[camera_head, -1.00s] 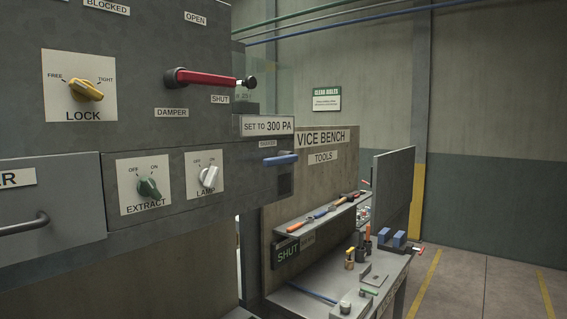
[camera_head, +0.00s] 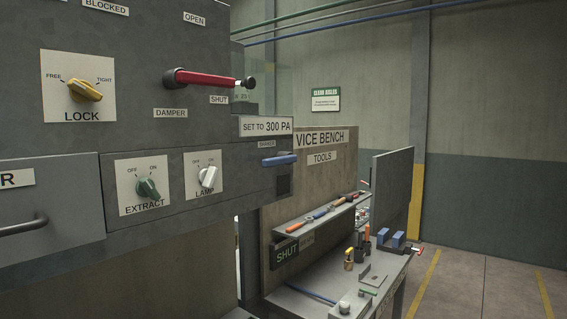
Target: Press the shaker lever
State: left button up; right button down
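The shaker lever (camera_head: 279,160) is a short blue bar on the lower right of the grey panel front. It sticks out roughly level from a dark slot plate, under a small label that seems to read SHAKER. Nothing touches it. Neither of my grippers shows in the head view.
A red damper handle (camera_head: 208,78) juts out above. The yellow lock knob (camera_head: 86,90), green extract knob (camera_head: 147,187) and white lamp knob (camera_head: 208,177) are on the same panel. A vice bench (camera_head: 392,272) with tools stands right. The floor (camera_head: 490,285) at far right is clear.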

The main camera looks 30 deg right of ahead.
aim_at(282, 158)
jog(key=i+l+z, duration=0.1)
jog(key=l, duration=0.3)
jog(key=i+l, duration=0.1)
jog(key=l, duration=0.35)
jog(key=i+l+z, duration=0.15)
jog(key=l, duration=0.25)
jog(key=i+l, duration=0.1)
jog(key=l, duration=0.3)
jog(key=i+l+z, duration=0.15)
jog(key=l, duration=0.25)
jog(key=i+l, duration=0.15)
jog(key=l, duration=0.2)
jog(key=z, duration=0.05)
